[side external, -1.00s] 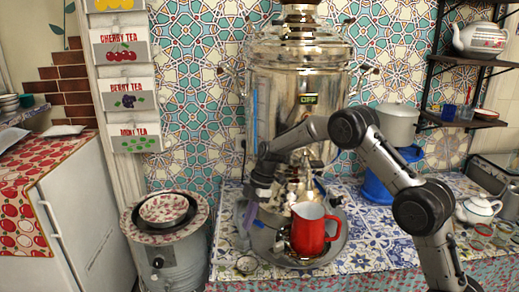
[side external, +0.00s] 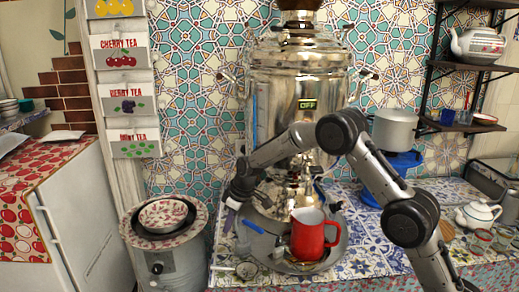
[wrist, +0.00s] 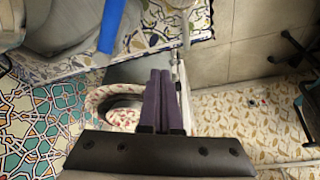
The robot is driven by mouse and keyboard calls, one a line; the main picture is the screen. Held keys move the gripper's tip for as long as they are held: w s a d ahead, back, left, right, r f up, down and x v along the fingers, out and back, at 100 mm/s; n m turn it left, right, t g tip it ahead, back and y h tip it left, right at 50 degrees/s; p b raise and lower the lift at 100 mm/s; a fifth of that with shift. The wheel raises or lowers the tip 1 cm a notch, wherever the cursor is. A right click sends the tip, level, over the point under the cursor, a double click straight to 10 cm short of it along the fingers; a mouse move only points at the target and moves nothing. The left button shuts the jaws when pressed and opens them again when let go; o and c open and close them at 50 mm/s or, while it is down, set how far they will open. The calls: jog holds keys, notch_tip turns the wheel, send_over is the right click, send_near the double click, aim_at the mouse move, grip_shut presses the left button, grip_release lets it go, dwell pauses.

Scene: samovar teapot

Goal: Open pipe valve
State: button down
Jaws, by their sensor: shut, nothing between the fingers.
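The large shiny samovar (side external: 290,85) stands at the back centre with a lit "OFF" display. A blue lever (side external: 253,227) sits low at its front left, just right of my gripper (side external: 229,217). What looks like the same blue lever (wrist: 111,25) shows at the top of the wrist view. A second blue-tipped handle (side external: 320,190) is above the red jug (side external: 312,236). I cannot tell which of these is the pipe valve. My gripper's purple fingers (wrist: 160,73) are together and empty, pointing down left of the tray, apart from the lever.
The red jug stands on a round metal tray (side external: 338,252) below the samovar. A grey pot (side external: 395,128) and shelves are at right.

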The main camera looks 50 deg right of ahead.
jog(key=w+m, duration=0.2)
jog(key=w, duration=0.3)
jog(key=s+r+t, duration=0.1)
jog(key=s+r, duration=0.1)
jog(key=r, duration=0.7)
jog(key=s+r+t, duration=0.1)
jog(key=s+r, duration=0.2)
jog(key=r, duration=0.6)
jog(key=s+a+r+t, duration=0.1)
jog(key=s+r+t, duration=0.1)
jog(key=s+r, duration=1.3)
jog(key=s+f+h, duration=0.1)
jog(key=s+f, duration=0.2)
jog(key=s, duration=1)
jog(key=s+f+m+g, duration=0.2)
jog(key=s+f, duration=1)
jog(key=s, duration=0.1)
jog(key=shift+d+f, duration=0.25)
